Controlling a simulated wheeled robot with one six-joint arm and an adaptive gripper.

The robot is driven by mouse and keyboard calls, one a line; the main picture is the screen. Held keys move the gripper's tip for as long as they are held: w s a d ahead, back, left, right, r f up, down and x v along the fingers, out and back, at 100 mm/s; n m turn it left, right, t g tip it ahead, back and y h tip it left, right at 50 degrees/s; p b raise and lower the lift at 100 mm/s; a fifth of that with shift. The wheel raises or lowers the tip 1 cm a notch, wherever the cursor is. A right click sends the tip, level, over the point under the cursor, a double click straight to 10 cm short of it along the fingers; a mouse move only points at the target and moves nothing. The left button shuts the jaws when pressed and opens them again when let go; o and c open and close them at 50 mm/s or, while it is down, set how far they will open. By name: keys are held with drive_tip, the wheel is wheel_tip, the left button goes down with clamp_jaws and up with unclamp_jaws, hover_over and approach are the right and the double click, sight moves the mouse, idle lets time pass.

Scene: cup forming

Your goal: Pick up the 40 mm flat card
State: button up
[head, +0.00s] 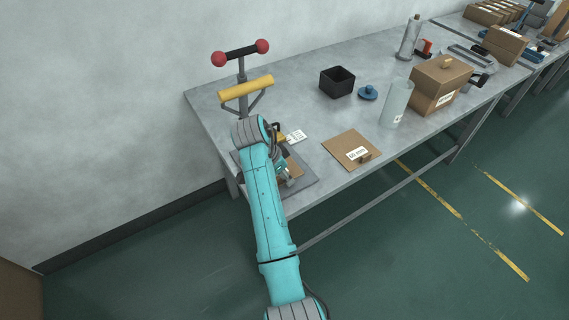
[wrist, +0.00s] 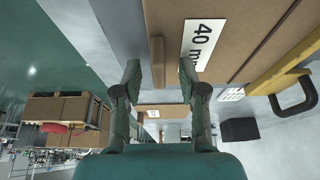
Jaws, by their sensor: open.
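The 40 mm flat card (wrist: 253,30) is a brown cardboard piece with a white label (wrist: 203,42) reading "40 m…" in the wrist view. A narrow brown tab (wrist: 157,63) stands on it. My gripper (wrist: 160,70) is open, with one finger on each side of the tab. I cannot tell whether either finger touches it. In the head view my gripper (head: 283,168) is low over a grey plate at the table's near left end. Part of the card (head: 294,168) shows there; my arm hides the rest.
A similar labelled card (head: 343,143) lies to the right. A black bin (head: 337,82), pale cylinder (head: 396,103) and cardboard box (head: 431,90) stand farther right on the table.

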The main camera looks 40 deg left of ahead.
drive_tip(key=shift+c, duration=0.3)
clamp_jaws()
